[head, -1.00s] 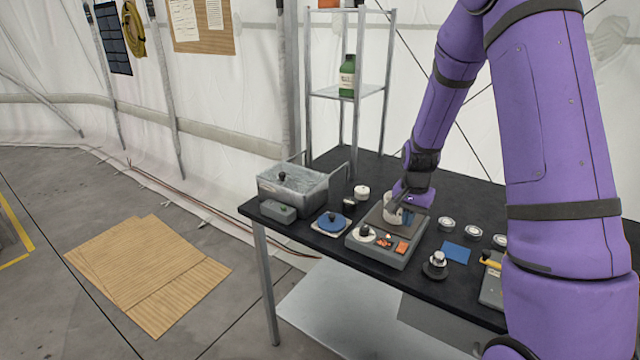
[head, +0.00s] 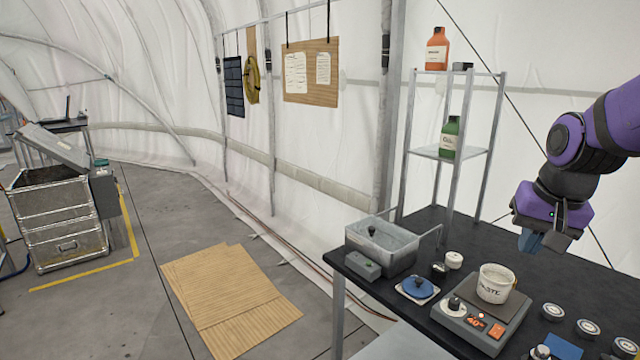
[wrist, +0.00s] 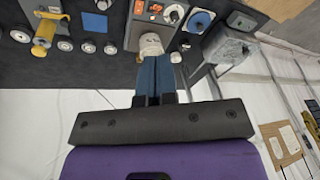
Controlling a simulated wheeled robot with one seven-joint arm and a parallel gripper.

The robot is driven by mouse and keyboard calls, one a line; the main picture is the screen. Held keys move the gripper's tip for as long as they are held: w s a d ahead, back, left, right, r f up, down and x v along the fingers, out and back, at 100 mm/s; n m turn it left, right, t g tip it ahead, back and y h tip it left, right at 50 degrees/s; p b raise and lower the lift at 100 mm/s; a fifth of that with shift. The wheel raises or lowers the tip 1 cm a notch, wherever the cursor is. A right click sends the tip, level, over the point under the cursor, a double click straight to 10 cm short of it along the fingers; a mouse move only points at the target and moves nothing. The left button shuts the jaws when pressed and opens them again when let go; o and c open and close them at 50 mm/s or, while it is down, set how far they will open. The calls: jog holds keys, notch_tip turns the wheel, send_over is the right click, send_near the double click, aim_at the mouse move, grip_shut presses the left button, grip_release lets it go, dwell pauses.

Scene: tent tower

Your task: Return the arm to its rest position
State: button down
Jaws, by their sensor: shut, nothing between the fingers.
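My purple arm holds my gripper (head: 531,241) in the air above the black table, up and to the right of a white labelled cup (head: 495,284). The cup stands upright on a grey device (head: 484,318) with a knob and a lit orange display. In the wrist view my gripper's blue-grey fingers (wrist: 156,78) are together with nothing between them. The cup (wrist: 151,44) shows just beyond the fingertips there, apart from them as the head view shows.
A metal basin (head: 381,245) and a blue-topped piece (head: 418,288) are left of the device. A shelf rack (head: 447,153) with green and orange bottles stands behind the table. Several round tins (head: 588,328) lie at the right. Wooden boards (head: 230,295) lie on the floor.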

jog(key=s+a+r+n+t, duration=0.1)
jog(key=s+a+r+n, duration=0.1)
jog(key=s, duration=0.5)
jog(key=s+a+r+n+t, duration=0.1)
jog(key=s+a+r+n, duration=0.1)
jog(key=s+r, duration=0.3)
jog(key=s, duration=0.3)
jog(key=shift+s+n, duration=0.15)
jog(key=shift+n, duration=0.15)
